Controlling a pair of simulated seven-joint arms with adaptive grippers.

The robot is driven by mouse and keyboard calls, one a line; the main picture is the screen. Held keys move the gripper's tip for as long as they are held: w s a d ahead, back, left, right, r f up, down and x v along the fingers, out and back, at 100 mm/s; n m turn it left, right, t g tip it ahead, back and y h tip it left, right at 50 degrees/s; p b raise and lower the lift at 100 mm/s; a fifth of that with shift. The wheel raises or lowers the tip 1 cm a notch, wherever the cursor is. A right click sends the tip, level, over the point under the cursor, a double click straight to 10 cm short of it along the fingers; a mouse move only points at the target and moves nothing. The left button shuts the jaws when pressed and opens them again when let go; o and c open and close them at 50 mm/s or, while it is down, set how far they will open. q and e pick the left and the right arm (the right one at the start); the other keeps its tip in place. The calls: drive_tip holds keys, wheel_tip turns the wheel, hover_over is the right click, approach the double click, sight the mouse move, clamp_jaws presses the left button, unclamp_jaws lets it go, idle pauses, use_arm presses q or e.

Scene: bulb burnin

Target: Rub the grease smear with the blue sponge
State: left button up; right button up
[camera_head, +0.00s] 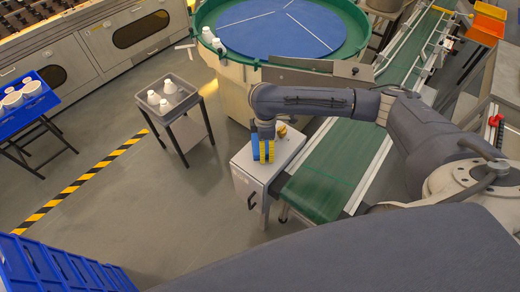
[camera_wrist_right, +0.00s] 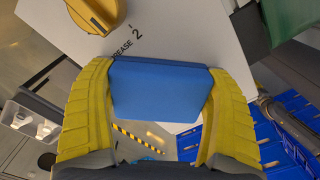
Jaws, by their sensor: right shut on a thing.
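My right gripper (camera_head: 263,152) is shut on the blue sponge (camera_wrist_right: 160,92), which sits between its two yellow fingers. In the head view the blue sponge (camera_head: 255,144) shows beside the yellow fingers, over the pale top of a small cabinet (camera_head: 290,150). In the right wrist view the cabinet top (camera_wrist_right: 190,30) bears dark print, of which "REASE" and "2" can be read. I cannot make out the grease smear in either view. I cannot tell whether the sponge touches the top. My left gripper is not in view.
A yellow rounded thing (camera_wrist_right: 97,14) sits on the cabinet top near the sponge. A green conveyor belt (camera_head: 330,172) runs close along the cabinet's right side. A small stand with a tray (camera_head: 178,112) of white pieces is to the left, with free floor between.

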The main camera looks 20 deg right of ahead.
sight(246, 168)
drive_tip(key=shift+d, duration=0.25)
drive_tip(key=shift+s+a, duration=0.3)
drive_tip(key=shift+a, duration=0.5)
drive_tip(key=shift+s+a, duration=0.15)
drive_tip(key=shift+a, duration=0.2)
drive_tip(key=shift+s+a+r, duration=0.1)
drive_tip(key=shift+s+a, duration=0.35)
drive_tip(key=shift+a, duration=0.4)
drive_tip(key=shift+s+a, duration=0.4)
drive_tip(key=shift+a, duration=0.4)
drive_tip(key=shift+s+a, duration=0.2)
drive_tip(key=shift+a, duration=0.1)
drive_tip(key=shift+s+a, duration=0.2)
drive_tip(key=shift+a, duration=0.15)
drive_tip(key=shift+s+a+f, duration=0.2)
drive_tip(key=shift+a, duration=0.15)
drive_tip(key=shift+s+a+r, duration=0.1)
drive_tip(key=shift+a+r, duration=0.05)
drive_tip(key=shift+a, duration=0.15)
drive_tip(key=shift+s+a, duration=0.4)
drive_tip(key=shift+a, duration=0.3)
wheel_tip(246, 168, up, 2)
drive_tip(key=shift+w+r, duration=0.1)
drive_tip(key=shift+r, duration=2.85)
